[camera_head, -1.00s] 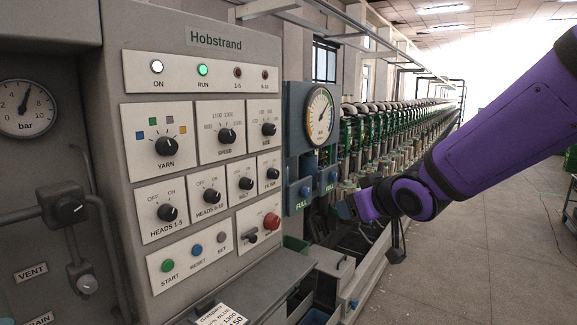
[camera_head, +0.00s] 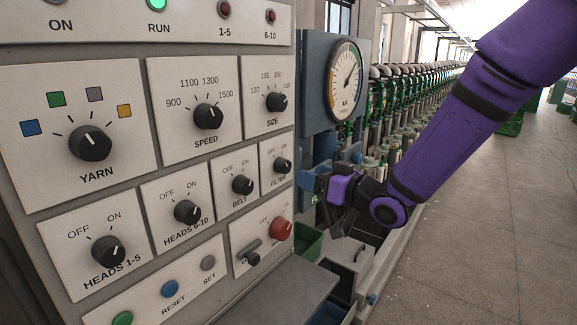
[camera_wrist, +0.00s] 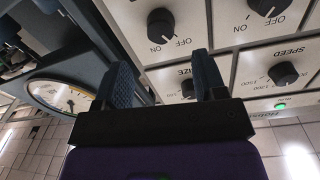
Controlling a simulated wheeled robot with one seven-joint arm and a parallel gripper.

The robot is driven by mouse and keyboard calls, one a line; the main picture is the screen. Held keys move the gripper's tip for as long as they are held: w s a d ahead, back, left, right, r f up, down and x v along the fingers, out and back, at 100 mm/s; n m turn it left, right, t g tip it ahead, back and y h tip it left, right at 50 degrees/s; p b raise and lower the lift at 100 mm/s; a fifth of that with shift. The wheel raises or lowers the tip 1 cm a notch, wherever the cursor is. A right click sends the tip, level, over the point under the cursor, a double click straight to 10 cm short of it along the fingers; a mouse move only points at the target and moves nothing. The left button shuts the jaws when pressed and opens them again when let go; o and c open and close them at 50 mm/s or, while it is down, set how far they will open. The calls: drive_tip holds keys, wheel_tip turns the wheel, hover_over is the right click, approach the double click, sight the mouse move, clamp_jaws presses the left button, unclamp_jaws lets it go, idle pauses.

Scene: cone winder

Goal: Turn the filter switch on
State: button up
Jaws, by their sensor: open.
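The filter switch (camera_head: 282,166) is a black round knob on a white plate at the right edge of the panel, marked OFF and ON. In the wrist view, which is upside down, the filter knob (camera_wrist: 160,25) lies beyond the fingertips, near the top centre. My gripper (camera_head: 328,205) is to the right of the panel in the head view, apart from the knob. In the wrist view my gripper (camera_wrist: 163,65) is open and empty, its two fingers spread.
The size knob (camera_head: 277,103) is above and the belt knob (camera_head: 242,185) left of the filter knob. A red button (camera_head: 281,230) sits below. A dial gauge (camera_head: 345,80) on a blue box stands close to the right. Open floor (camera_head: 480,230) lies at right.

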sight(288, 167)
drive_tip(key=x, duration=0.8)
drive_tip(key=shift+a, duration=0.15)
drive_tip(key=shift+c, duration=0.5)
drive_tip(key=c, duration=0.8)
drive_tip(key=shift+c, duration=0.2)
drive_tip(key=shift+m, duration=0.4)
drive_tip(key=m, duration=1)
drive_tip(key=shift+r+m+g, duration=0.1)
drive_tip(key=shift+m+g, duration=0.3)
